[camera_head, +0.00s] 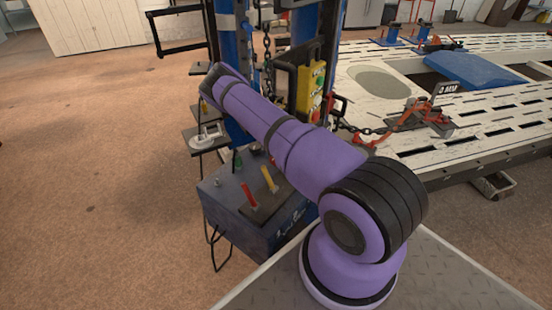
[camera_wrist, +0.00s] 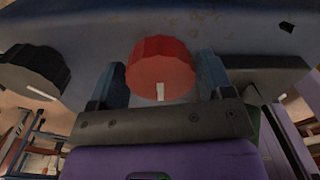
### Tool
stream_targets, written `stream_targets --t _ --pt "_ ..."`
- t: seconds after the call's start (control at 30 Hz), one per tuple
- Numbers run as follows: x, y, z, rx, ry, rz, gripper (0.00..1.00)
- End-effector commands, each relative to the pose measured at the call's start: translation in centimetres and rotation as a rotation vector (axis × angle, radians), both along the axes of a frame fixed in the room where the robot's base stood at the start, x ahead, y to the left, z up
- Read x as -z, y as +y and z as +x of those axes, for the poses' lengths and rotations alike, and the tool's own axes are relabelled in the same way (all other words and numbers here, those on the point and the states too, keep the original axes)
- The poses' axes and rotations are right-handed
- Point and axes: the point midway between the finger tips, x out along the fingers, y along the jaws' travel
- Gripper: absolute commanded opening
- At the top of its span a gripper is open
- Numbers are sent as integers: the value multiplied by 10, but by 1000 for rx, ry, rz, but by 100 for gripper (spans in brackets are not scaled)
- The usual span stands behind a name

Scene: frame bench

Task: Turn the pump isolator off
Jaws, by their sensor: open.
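In the wrist view a round red knob (camera_wrist: 160,68) with a ribbed edge and a white mark pointing down in the picture stands on a blue-grey surface. My gripper (camera_wrist: 159,80) is open, with one blue finger on each side of the red knob. The right finger looks close to the knob's edge; I cannot tell whether it touches. A black knob (camera_wrist: 32,72) with a white mark sits to the left, outside the fingers. No label shows which knob is the pump isolator. In the head view my arm hides the gripper and both knobs.
In the head view a dark box (camera_head: 235,215) with a red lever (camera_head: 249,195) and a yellow lever (camera_head: 269,179) stands below my arm. A yellow control box (camera_head: 310,90) and a hanging chain (camera_head: 267,50) are close behind the arm. A slotted white bench (camera_head: 490,75) fills the right.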

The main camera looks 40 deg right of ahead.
Motion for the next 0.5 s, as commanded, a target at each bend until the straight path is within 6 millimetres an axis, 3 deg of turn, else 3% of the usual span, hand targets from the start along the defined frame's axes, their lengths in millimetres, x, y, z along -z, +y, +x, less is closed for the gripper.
stream_targets --t 0.13,0.3,0.5 --pt "0 0 0 0 0 0 74" --pt "0 0 0 0 0 0 39" --pt "-1 0 0 -36 -1 1 39"
